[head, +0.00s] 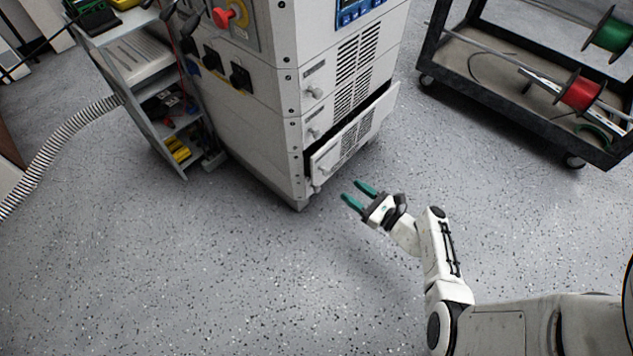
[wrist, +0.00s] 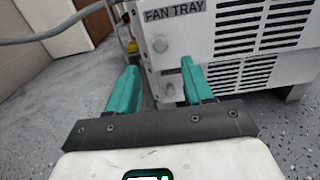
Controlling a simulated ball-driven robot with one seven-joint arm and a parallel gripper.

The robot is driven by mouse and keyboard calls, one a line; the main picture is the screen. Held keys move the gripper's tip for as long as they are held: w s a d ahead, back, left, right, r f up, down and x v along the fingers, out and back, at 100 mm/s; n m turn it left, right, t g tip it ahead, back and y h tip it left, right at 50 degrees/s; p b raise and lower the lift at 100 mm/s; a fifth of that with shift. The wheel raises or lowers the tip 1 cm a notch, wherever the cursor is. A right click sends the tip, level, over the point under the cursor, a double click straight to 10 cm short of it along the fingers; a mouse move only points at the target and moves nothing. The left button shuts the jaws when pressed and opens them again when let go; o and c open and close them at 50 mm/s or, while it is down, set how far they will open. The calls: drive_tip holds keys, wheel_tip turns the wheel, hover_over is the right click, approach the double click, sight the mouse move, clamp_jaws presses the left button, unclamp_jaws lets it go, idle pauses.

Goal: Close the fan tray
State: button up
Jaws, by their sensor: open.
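The fan tray (head: 345,142) is a light grey, vented drawer low on the white cabinet. It stands pulled out, with a dark gap along its top edge. In the wrist view, a vented front labelled FAN TRAY (wrist: 175,10) has a round knob (wrist: 160,44) at its left. My gripper (head: 358,194) has two teal fingers, spread apart with nothing between them. It is in front of and below the tray, apart from it in the head view. In the wrist view, the fingers partly cover the cabinet's lower front.
The white cabinet (head: 245,130) has more vented panels above the tray. A grey shelf unit (head: 150,110) stands at its left, with a ribbed hose (head: 75,135) beyond. A black cart (head: 500,90) with wire spools is at upper right. The speckled floor (head: 220,270) in front is clear.

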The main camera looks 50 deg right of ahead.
sight(328, 173)
drive_tip(key=w+b, duration=0.1)
drive_tip(key=w, duration=0.3)
drive_tip(key=w+b, duration=0.1)
drive_tip(key=w, duration=0.4)
drive_tip(key=shift+w+a+b, duration=0.2)
drive_tip(key=shift+w+b, duration=0.1)
drive_tip(key=shift+b, duration=0.05)
drive_tip(key=shift+c, duration=0.4)
clamp_jaws()
